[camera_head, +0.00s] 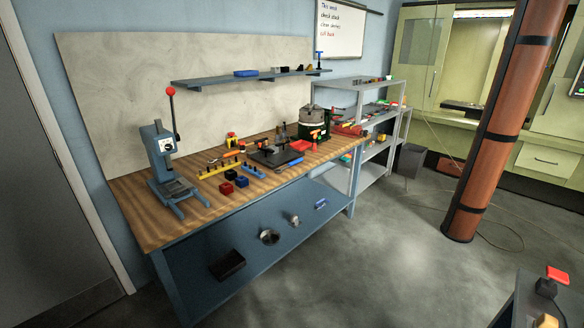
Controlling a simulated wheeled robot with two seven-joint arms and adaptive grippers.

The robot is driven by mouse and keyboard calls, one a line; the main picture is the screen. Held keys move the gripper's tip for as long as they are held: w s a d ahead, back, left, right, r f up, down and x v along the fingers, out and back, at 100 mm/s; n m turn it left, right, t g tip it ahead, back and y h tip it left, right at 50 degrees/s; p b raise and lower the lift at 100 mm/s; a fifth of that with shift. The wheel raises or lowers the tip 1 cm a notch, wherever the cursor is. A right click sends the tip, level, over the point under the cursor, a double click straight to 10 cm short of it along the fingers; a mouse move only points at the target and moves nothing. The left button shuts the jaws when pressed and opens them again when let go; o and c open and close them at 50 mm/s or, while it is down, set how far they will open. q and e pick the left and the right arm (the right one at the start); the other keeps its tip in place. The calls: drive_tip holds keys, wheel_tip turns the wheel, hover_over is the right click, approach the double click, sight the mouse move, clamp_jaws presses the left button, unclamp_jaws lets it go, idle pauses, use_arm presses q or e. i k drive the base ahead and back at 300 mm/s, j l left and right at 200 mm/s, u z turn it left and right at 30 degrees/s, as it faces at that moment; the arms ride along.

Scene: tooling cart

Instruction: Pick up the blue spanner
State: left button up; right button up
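I cannot make out a blue spanner for certain. Neither of my grippers is in view. Small tools and parts lie on the wooden bench top (150,222), too small to identify surely. A short blue bar-like piece (253,171) lies near the bench's front edge. Another small blue item (320,203) lies on the bench's lower shelf. A blue box-like thing (246,73) sits on the wall shelf.
A blue lever press (161,155) stands on the bench's left. Grey shelving (370,172) stands beyond the bench. A brown pillar (497,120) rises at right. A dark surface (520,300) with a red-topped item (556,276) is at lower right. The floor (380,260) between is clear.

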sight(298, 161)
drive_tip(key=i, duration=0.85)
drive_tip(key=i+j, duration=0.15)
drive_tip(key=i, duration=0.7)
